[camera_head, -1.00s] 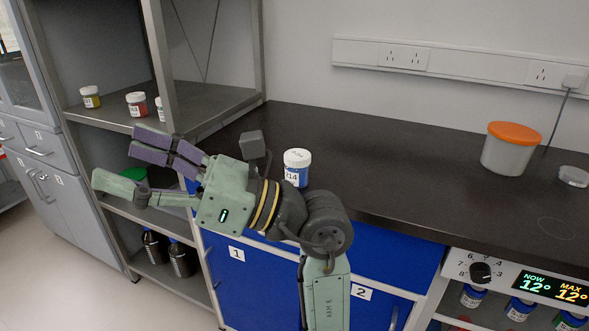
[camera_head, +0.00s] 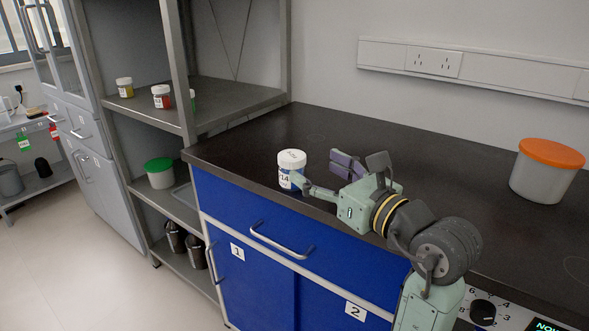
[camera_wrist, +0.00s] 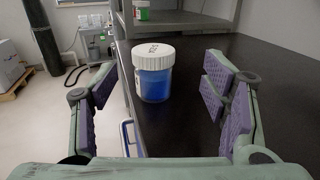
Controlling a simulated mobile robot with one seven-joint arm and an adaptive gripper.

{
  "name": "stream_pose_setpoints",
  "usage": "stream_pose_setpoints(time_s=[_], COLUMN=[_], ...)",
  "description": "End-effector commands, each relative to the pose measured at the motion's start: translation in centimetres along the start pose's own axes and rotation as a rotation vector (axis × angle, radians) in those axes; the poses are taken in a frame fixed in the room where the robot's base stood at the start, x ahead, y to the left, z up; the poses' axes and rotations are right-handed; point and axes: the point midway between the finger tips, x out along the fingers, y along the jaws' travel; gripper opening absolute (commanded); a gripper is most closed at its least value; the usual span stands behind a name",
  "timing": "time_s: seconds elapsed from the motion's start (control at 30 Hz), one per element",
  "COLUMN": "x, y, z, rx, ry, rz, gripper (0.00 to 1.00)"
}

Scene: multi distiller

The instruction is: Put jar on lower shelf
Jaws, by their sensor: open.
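The jar (camera_head: 290,170) has a white lid, blue contents and a white label. It stands upright on the dark worktop near its front left edge. My gripper (camera_head: 318,174) is open just right of the jar, its fingers pointing left towards it. In the wrist view the jar (camera_wrist: 153,76) appears ahead between the spread fingers, and nothing is held. In the head view one finger overlaps the jar's lower right side; I cannot tell if it touches. The metal rack at left has a lower shelf (camera_head: 172,208) bearing a green-lidded tub (camera_head: 159,174).
The rack's upper shelf (camera_head: 235,98) holds several small jars, including a red one (camera_head: 161,96). Dark bottles (camera_head: 184,243) stand on its bottom level. A rack post (camera_head: 180,80) rises at the front. An orange-lidded tub (camera_head: 546,170) stands right on the worktop (camera_head: 430,150).

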Motion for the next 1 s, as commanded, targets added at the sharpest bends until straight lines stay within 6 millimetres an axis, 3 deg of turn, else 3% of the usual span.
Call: stream_pose_setpoints(time_s=[0.6, 0.9, 1.0], x=[7.4, 7.9, 7.9], y=[0.9, 0.9, 0.9], z=[-0.1, -0.2, -0.2], rx=[0.002, 0.000, 0.000], ry=[-0.001, -0.003, -0.003], rz=[0.004, 0.002, 0.002], gripper=[0.68, 0.68, 0.62])
